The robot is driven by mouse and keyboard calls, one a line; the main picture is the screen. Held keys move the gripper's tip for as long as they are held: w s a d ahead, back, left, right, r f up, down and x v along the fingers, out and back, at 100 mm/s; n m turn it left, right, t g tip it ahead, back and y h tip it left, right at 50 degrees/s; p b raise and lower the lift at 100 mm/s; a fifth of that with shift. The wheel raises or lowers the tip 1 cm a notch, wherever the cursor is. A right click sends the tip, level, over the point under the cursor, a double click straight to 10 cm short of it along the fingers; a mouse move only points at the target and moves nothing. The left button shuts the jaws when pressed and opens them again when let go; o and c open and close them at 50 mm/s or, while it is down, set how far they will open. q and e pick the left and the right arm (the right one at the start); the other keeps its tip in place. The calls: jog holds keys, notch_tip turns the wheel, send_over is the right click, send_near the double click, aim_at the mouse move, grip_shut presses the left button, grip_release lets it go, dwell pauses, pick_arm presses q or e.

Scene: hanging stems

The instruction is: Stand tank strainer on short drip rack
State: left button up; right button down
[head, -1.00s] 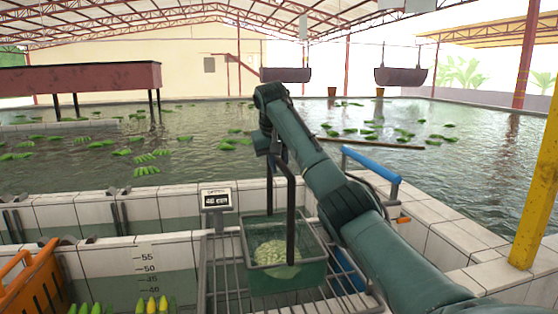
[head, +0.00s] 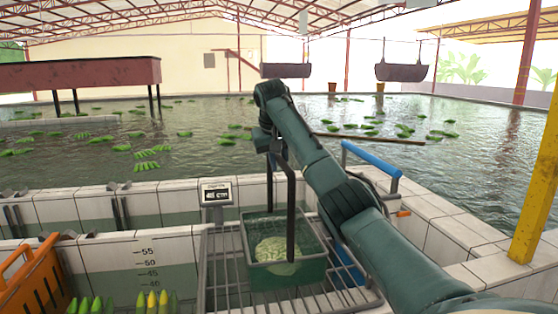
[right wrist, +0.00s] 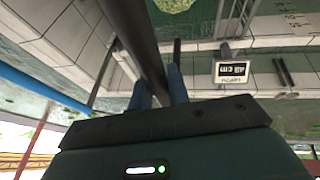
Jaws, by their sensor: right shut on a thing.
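The tank strainer (head: 308,272) is a green box-shaped basket with a tall dark handle, and a pale yellowish mass lies inside it. My right gripper (head: 277,150) is shut on the upper part of the handle. In the right wrist view the fingers (right wrist: 160,88) close around the dark bar. The strainer hangs roughly upright at the short drip rack (head: 222,272), a grey metal rack of parallel bars. Its base is over the bars; I cannot tell whether it touches them. My left gripper is not in view.
A small display sign (head: 216,194) stands behind the rack. An orange crate (head: 38,280) and several green and yellow bananas are at the lower left. A blue-topped rail (head: 370,162) and a yellow post (head: 537,190) stand at the right. Water with floating banana clusters lies beyond the tiled wall.

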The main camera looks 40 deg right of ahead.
jog(key=c, duration=1.3)
grip_release()
jog(key=shift+o, duration=0.2)
jog(key=shift+f, duration=0.15)
jog(key=b+v, duration=0.2)
jog(key=v, duration=1.1)
